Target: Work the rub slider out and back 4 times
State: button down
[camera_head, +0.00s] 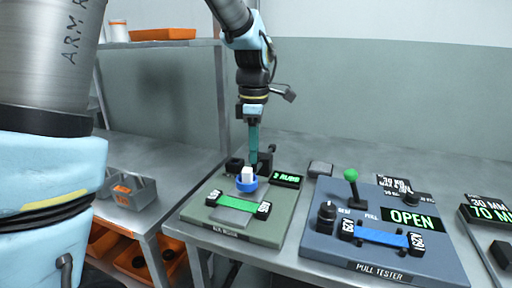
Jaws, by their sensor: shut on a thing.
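The rub tester is a green-grey base (205,228) on the table, with a green webbing strip (237,204) clamped between two black labelled end blocks. The rub slider (247,184), a blue round piece with a white block on top, stands just behind the strip. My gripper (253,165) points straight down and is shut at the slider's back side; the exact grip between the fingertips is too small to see. The tester's display (287,180) shows green text ending in "RUBS"; its digit is hard to read.
The blue-grey pull tester (320,255) stands to the right, with a green-knobbed lever (351,175) and a display reading "OPEN" (412,219). Black parts (266,160) stand close behind my gripper. A grey box (131,190) sits on the left table. A shelf (150,44) is at left.

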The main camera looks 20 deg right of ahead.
jog(key=s+a, duration=0.6)
jog(key=shift+s, duration=0.25)
jog(key=c, duration=0.6)
grip_release()
notch_tip(320, 180, up, 11)
jog(key=shift+f+b, duration=0.1)
jog(key=shift+b, duration=0.2)
